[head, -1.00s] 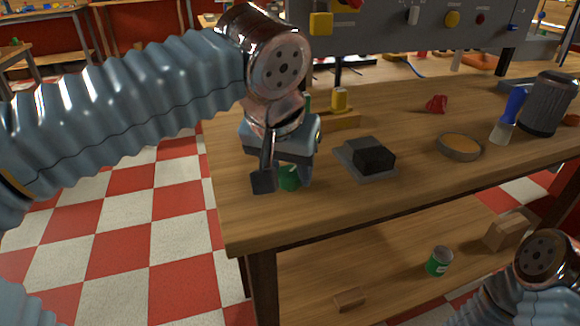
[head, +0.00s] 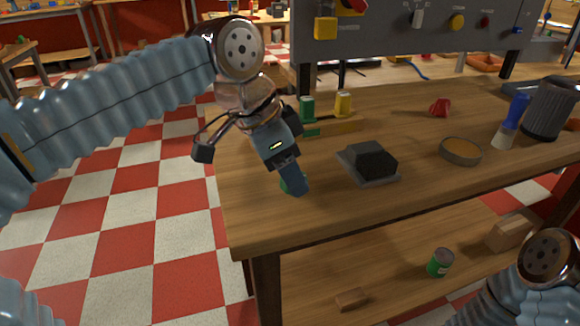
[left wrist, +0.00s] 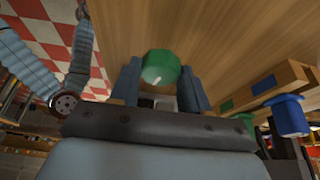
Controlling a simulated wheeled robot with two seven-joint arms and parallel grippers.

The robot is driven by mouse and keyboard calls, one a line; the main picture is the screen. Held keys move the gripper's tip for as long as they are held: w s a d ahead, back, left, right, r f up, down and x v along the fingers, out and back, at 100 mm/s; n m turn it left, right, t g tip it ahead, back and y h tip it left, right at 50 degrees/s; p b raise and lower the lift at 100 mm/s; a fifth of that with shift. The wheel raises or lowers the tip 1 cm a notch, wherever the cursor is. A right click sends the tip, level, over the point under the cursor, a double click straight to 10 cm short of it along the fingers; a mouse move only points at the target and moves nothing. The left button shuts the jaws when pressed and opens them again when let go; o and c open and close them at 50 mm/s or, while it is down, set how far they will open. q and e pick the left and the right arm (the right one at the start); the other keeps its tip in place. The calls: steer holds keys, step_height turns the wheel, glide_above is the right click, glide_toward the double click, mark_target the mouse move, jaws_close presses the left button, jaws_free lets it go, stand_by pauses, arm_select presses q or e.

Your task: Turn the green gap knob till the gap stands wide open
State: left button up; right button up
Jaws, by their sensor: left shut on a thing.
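The green gap knob (head: 285,187) sits at the near left corner of the workbench, mostly hidden behind my left gripper (head: 292,181) in the head view. In the left wrist view the knob (left wrist: 160,64) is a green, many-sided piece with a pale mark on its face. It lies between the two blue-grey fingers of my left gripper (left wrist: 160,86), which is shut on it. The gap that the knob belongs to cannot be made out. My right gripper is out of view; only part of my right arm shows at the lower right of the head view.
A dark block on a grey plate (head: 369,161) stands right of the knob. Behind are a green post (head: 307,109) and a yellow post (head: 343,103). A round dish (head: 460,151), a brush (head: 511,120) and a dark bin (head: 549,108) stand farther right. A green can (head: 440,262) is on the lower shelf.

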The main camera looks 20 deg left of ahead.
arm_select(q)
steer(key=shift+a+m+g, duration=0.1)
steer(key=shift+m+g, duration=0.2)
steer(key=shift+m, duration=0.5)
steer(key=shift+w+h, duration=0.1)
steer(key=shift+h, duration=0.2)
steer(key=o, duration=1.1)
steer(key=shift+c, duration=0.2)
steer(key=v, duration=1.3)
steer(key=shift+r+p, duration=0.3)
steer(key=shift+r, duration=0.1)
